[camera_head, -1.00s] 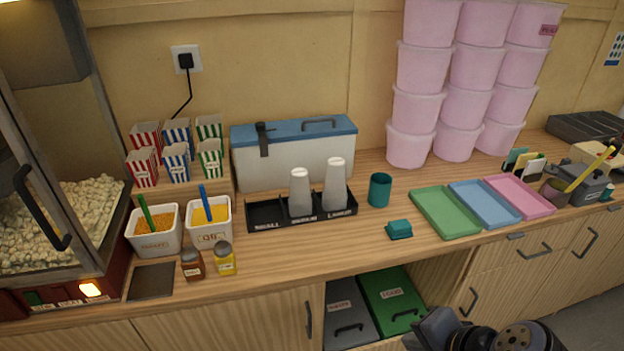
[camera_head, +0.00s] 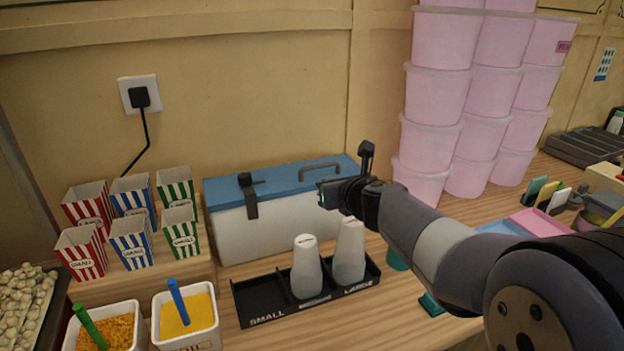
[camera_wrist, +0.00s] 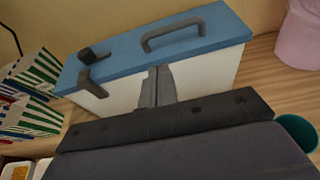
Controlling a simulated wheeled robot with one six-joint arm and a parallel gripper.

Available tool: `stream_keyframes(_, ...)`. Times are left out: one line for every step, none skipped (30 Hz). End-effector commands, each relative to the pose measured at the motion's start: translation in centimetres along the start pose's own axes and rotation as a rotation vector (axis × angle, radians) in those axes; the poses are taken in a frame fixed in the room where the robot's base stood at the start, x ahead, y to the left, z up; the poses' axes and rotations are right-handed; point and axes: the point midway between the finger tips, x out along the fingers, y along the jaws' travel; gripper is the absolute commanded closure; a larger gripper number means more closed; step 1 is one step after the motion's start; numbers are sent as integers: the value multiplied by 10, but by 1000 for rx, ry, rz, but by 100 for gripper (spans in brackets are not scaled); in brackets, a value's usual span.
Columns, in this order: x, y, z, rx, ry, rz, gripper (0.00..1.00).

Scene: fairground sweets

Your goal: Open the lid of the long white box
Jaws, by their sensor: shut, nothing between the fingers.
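The long white box (camera_head: 262,233) stands against the back wall, with its blue lid (camera_head: 285,180) down. A grey handle (camera_head: 320,170) is on top of the lid, and a dark latch (camera_head: 248,195) hangs over the front edge towards the left. In the wrist view the lid (camera_wrist: 130,50), handle (camera_wrist: 172,36) and latch (camera_wrist: 91,77) all show. My gripper (camera_head: 322,194) is shut and empty, in front of the box's right part; it also shows in the wrist view (camera_wrist: 158,72). I cannot tell whether it touches the box. My arm hides the box's right end.
Pink tubs (camera_head: 428,145) are stacked to the right. A teal cup (camera_wrist: 298,131) stands at the right of the wrist view.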

Motion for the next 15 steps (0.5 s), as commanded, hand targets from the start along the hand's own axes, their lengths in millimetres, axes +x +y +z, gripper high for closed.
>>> stream_keyframes(6, 0, -1, -1, 1, 1, 100)
stream_keyframes(9, 0, -1, -1, 1, 2, 100)
stream_keyframes(15, 1, -2, -2, 2, 2, 100)
stream_keyframes(19, 1, -2, -4, 2, 3, 100)
stream_keyframes(24, 1, -2, -4, 2, 3, 100)
stream_keyframes(31, 1, -2, -4, 3, 3, 100)
stream_keyframes(36, 1, -2, -4, 3, 3, 100)
stream_keyframes(41, 1, -2, -3, 3, 3, 100)
stream_keyframes(48, 1, -2, -4, 3, 2, 100)
stream_keyframes(52, 1, -1, -5, 3, 2, 100)
stream_keyframes(57, 1, -1, -6, 3, 2, 100)
stream_keyframes(63, 1, -1, -6, 2, 3, 100)
stream_keyframes(67, 1, -1, -6, 2, 3, 100)
stream_keyframes(71, 1, -1, -6, 2, 3, 100)
stream_keyframes(75, 1, 0, -6, 2, 3, 100)
